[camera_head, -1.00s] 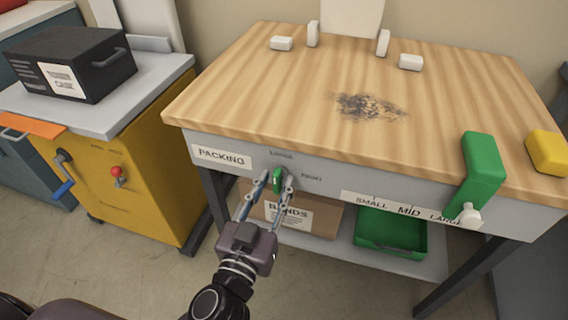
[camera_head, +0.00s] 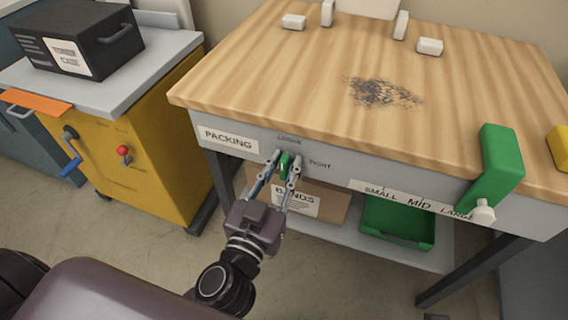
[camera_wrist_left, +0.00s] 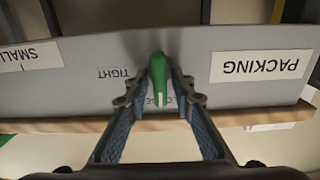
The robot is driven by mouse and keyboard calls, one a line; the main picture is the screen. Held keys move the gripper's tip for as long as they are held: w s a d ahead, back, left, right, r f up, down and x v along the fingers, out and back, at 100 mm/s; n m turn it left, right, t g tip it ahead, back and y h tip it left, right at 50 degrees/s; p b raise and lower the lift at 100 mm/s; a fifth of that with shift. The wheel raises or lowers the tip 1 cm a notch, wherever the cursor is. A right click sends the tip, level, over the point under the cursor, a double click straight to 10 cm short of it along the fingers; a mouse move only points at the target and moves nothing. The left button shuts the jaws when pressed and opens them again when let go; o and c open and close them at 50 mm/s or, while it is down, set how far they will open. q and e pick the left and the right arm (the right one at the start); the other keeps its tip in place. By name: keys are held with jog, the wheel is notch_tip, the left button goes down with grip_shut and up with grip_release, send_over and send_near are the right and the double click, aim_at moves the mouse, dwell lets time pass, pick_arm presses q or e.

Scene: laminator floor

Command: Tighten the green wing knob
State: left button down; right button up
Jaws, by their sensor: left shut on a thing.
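The green wing knob (camera_head: 285,164) is on the grey front rail of the packing table, between the LOOSE and TIGHT labels. My left gripper (camera_head: 282,166) reaches it from below and in front, shut on the knob with one finger on each side. In the left wrist view, which is upside down, the knob (camera_wrist_left: 158,78) stands between the two fingers (camera_wrist_left: 160,90). Its white-marked end points to the LOOSE label, which it partly covers. The TIGHT label (camera_wrist_left: 113,73) is clear of the knob. My right gripper is not in view.
The wooden tabletop (camera_head: 300,75) overhangs the rail just above the knob. A bands box (camera_head: 325,204) and a green tray (camera_head: 395,243) sit on the shelf below. A yellow cabinet (camera_head: 150,165) stands left.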

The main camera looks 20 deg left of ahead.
pick_arm(q)
jog(key=shift+m, duration=0.3)
jog(key=m+p, duration=0.1)
jog(key=m, duration=0.2)
jog(key=shift+d+m, duration=0.1)
jog(key=shift+m, duration=1.2)
jog(key=m+p, duration=0.1)
jog(key=m, duration=0.3)
jog(key=shift+d, duration=0.15)
jog(key=m+p, duration=0.1)
jog(key=m, duration=0.3)
jog(key=shift+f, duration=0.1)
jog(key=shift+f+m+p, duration=0.1)
jog(key=shift+m+p, duration=0.45)
jog(key=shift+m, duration=1.35)
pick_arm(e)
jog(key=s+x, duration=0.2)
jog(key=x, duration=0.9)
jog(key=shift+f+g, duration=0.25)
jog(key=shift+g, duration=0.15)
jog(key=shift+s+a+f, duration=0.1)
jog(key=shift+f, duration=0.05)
